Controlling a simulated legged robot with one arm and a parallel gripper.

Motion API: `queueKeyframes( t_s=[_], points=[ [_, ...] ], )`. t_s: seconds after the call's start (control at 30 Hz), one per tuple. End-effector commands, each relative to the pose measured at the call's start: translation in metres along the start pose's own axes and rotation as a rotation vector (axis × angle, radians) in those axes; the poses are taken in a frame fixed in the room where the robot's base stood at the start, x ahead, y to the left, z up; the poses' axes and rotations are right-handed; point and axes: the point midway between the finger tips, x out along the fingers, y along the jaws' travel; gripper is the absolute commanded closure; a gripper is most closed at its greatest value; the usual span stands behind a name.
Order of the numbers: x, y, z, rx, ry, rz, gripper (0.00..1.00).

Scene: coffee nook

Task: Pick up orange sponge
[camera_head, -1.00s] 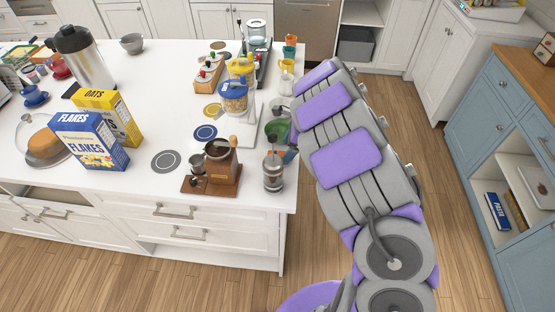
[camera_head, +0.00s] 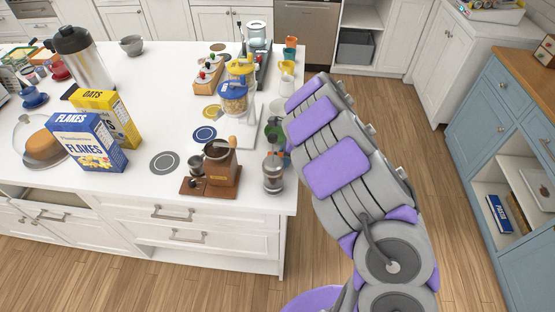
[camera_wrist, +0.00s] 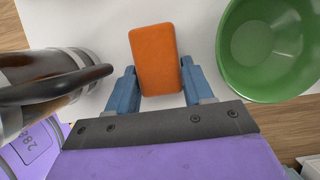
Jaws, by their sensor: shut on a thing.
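The orange sponge (camera_wrist: 154,58) lies on the white countertop in the wrist view, between the two blue fingers of my gripper (camera_wrist: 159,72). The fingers are shut on its near part, one on each side. Its far part sticks out beyond the fingertips. In the head view my arm hides most of the gripper, and I cannot make out the sponge clearly there.
A green bowl (camera_wrist: 266,50) stands close to the right of the sponge. A glass press with a dark handle (camera_wrist: 62,88) stands close on the left; it also shows in the head view (camera_head: 273,174). A wooden grinder (camera_head: 222,165) is nearby. The counter's right edge is close.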

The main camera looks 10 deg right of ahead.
Motion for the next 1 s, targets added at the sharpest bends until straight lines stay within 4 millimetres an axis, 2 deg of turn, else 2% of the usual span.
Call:
queueKeyframes(
  t_s=[0.03, 0.2, 0.57, 0.77, 1.0],
  points=[
    [0.0, 0.0, 0.0, 0.0, 0.0, 0.0, 0.66],
    [0.0, 0.0, 0.0, 0.0, 0.0, 0.0, 0.82],
    [-0.008, 0.0, 0.004, -0.001, 0.0, -0.001, 0.82],
    [-0.032, -0.001, 0.014, 0.0, -0.001, -0.003, 0.82],
    [-0.072, 0.0, 0.031, -0.002, -0.001, -0.001, 0.82]
  ],
)
